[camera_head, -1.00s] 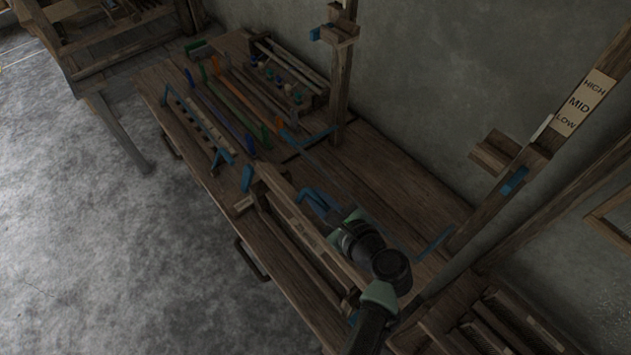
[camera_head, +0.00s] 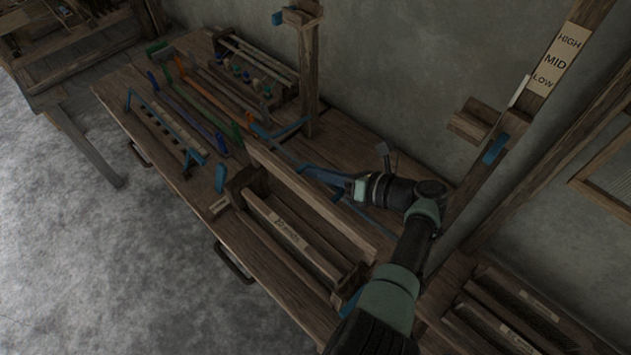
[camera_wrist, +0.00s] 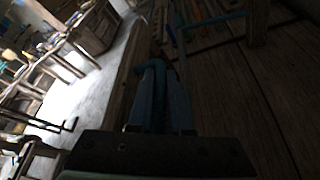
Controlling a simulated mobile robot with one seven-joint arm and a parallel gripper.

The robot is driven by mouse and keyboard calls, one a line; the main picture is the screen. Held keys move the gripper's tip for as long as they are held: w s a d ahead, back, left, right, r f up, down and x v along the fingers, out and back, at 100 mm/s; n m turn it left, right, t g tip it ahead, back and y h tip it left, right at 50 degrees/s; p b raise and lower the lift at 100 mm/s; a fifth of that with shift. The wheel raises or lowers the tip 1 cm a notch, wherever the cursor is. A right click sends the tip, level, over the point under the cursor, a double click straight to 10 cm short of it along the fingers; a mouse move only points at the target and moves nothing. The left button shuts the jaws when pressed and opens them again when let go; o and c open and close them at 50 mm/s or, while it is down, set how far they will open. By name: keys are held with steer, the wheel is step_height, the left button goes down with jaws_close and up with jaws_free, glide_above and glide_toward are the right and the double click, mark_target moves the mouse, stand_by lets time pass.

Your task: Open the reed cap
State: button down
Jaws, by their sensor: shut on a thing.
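The reed cap (camera_head: 312,195) is a long wooden bar along the back of a wooden frame on the bench. It stands swung back from the front rail, leaving an open slot. A pale labelled strip (camera_head: 285,228) shows inside the slot. My gripper (camera_head: 345,182) is behind the cap, shut on its blue handle (camera_head: 318,172). In the wrist view, my blue fingers (camera_wrist: 160,95) are closed together at the blue handle (camera_wrist: 155,62), beside the wooden bar (camera_wrist: 128,85). The exact grip contact is dark and hard to make out.
Coloured bars and a rack of small bobbins (camera_head: 255,65) lie on the far bench. A slanted post with a HIGH/MID/LOW label (camera_head: 556,60) stands right of my arm. The wall is close behind. Floor (camera_head: 100,260) is free at left.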

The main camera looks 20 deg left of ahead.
steer(key=shift+w+d+f+m+b, duration=0.25)
steer(key=shift+w+f+b, duration=0.35)
steer(key=shift+b, duration=0.6)
steer(key=shift+f, duration=0.15)
steer(key=c, duration=0.8)
jaws_free()
steer(key=shift+c, duration=0.2)
steer(key=v, duration=1.3)
steer(key=shift+w+f, duration=0.1)
steer(key=shift+w, duration=0.05)
